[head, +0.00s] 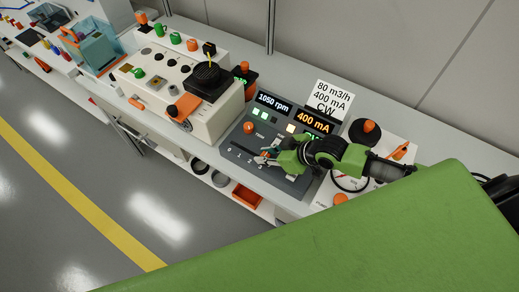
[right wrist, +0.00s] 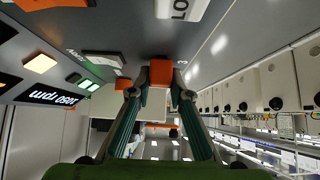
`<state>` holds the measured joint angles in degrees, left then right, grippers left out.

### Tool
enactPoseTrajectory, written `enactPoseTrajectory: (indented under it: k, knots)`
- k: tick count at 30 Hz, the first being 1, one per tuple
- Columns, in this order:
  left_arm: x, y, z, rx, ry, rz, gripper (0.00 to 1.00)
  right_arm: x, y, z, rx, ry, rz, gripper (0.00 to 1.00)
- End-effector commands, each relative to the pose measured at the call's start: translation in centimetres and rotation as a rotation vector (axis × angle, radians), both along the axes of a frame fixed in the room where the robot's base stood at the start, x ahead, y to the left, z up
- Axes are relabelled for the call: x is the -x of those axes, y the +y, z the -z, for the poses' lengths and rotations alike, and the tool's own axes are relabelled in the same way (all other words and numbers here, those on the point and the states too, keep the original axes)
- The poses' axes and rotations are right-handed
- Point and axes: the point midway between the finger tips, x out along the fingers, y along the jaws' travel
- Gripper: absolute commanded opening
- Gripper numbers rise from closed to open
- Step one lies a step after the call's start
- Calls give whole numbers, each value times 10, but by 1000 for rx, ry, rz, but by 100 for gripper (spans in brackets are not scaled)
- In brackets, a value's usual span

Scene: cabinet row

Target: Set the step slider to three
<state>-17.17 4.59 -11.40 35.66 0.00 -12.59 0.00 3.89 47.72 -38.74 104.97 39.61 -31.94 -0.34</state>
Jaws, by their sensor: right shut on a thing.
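The dark control panel (head: 240,143) stands on the long bench in the head view. My left gripper is not in view.
The panel's displays read 1050 rpm (head: 273,103) and 400 mA (head: 313,122). An orange knob (head: 249,127) is left on the panel. A beige machine (head: 222,112) stands left, a round gauge (head: 349,181) right.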

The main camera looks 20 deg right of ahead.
Motion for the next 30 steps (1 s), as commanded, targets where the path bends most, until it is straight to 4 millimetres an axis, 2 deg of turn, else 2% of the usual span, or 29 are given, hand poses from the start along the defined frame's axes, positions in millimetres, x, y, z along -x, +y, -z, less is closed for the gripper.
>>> enactPoseTrajectory:
  k: [5,6,8,20,23,30]
  knots:
    - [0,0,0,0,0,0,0,1,-2,2,5,6,1,0]
    - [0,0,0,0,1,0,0,1,-2,2,5,6,1,24]
    - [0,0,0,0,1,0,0,1,-2,2,6,7,1,36]
    - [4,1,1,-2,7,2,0,2,-3,-1,4,4,1,36]
    - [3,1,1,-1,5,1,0,8,-8,-7,5,5,1,36]
    - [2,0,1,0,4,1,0,35,-29,-39,8,5,-1,36]
